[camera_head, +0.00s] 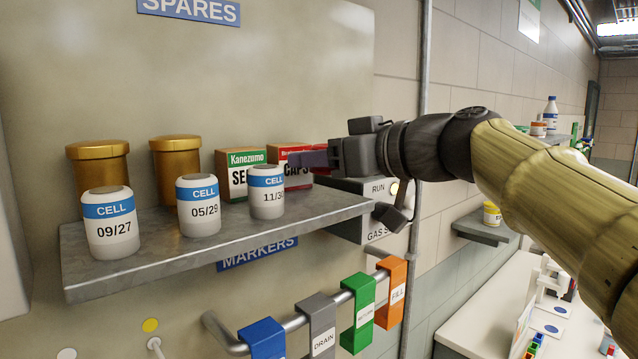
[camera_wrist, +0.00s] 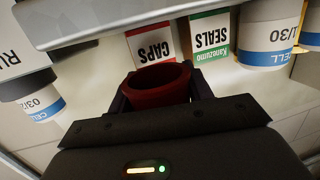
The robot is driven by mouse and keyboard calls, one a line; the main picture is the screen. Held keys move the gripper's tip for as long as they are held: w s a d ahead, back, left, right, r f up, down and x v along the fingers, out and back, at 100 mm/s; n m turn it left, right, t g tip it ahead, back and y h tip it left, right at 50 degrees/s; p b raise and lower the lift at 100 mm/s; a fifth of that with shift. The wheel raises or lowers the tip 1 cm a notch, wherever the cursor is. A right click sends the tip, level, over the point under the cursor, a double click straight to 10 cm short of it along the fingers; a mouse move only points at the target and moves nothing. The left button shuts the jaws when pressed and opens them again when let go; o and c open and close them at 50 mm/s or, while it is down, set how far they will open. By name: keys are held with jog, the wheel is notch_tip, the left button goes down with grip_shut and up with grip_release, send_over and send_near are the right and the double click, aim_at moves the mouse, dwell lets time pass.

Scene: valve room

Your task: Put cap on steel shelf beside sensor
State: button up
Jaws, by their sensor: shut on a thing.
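My gripper (camera_head: 312,159) is at the right part of the grey metal shelf (camera_head: 225,240) under the SPARES sign, in front of the red CAPS box (camera_head: 293,181). In the wrist view my gripper (camera_wrist: 160,98) is shut on a dark red round cap (camera_wrist: 157,80), held between its two fingers with its hollow side showing. The CAPS box also shows close beyond the cap in the wrist view (camera_wrist: 150,44). I cannot pick out a sensor for certain in either view.
Three white cells (camera_head: 267,192) line the shelf's front. Two brass-coloured lidded cylinders (camera_head: 176,172) and a green SEALS box (camera_head: 240,176) stand behind. A grey RUN box (camera_head: 372,190) is on the wall at right. Coloured tags (camera_head: 364,312) hang below. A farther shelf (camera_head: 481,230) holds a yellow jar (camera_head: 491,213).

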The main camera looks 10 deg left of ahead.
jog(key=shift+f, duration=1.85)
jog(key=shift+f, duration=0.2)
jog(key=o, duration=0.9)
jog(key=shift+r, duration=0.1)
jog(key=shift+o, duration=0.2)
jog(key=shift+d+r, duration=0.1)
jog(key=shift+r, duration=0.05)
jog(key=b+v, duration=0.3)
jog(key=v, duration=0.9)
jog(key=shift+b, duration=0.4)
